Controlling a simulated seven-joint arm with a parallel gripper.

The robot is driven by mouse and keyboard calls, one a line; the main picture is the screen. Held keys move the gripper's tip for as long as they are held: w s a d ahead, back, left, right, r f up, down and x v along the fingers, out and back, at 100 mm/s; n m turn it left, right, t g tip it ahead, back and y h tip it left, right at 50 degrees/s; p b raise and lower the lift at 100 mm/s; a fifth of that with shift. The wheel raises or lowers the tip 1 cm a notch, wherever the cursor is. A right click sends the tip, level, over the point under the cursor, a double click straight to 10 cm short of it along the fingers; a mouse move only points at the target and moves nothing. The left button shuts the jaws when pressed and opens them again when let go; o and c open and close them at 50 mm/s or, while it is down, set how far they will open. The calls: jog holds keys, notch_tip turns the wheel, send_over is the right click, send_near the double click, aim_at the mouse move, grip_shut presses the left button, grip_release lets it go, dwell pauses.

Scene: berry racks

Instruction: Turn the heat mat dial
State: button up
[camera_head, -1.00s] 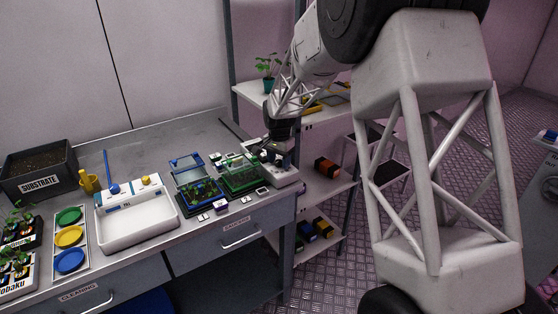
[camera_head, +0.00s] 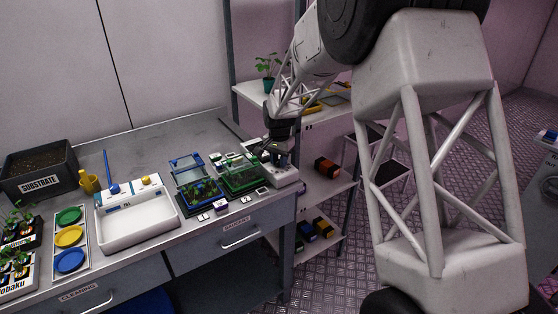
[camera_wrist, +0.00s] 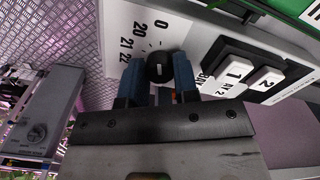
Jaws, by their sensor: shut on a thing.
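The heat mat dial (camera_wrist: 159,67) is a round black knob with a pale pointer line, on a white panel in the wrist view. Printed numbers 0, 20, 21 and 22 (camera_wrist: 131,42) run along one side of it. My gripper (camera_wrist: 160,82) is shut on the dial, with a blue-grey finger on either side. In the head view my gripper (camera_head: 277,146) is over the white control box (camera_head: 283,177) at the right end of the bench. The dial itself is too small and covered to make out there.
A green-framed tray (camera_head: 238,180) and a blue-framed tray (camera_head: 197,196) stand left of the box. A shelf rack (camera_head: 325,185) stands to the right.

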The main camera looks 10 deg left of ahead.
jog(key=shift+n, duration=2.4)
jog(key=o, duration=0.9)
jog(key=shift+r, duration=0.15)
jog(key=shift+r, duration=3.8)
jog(key=shift+d, duration=0.1)
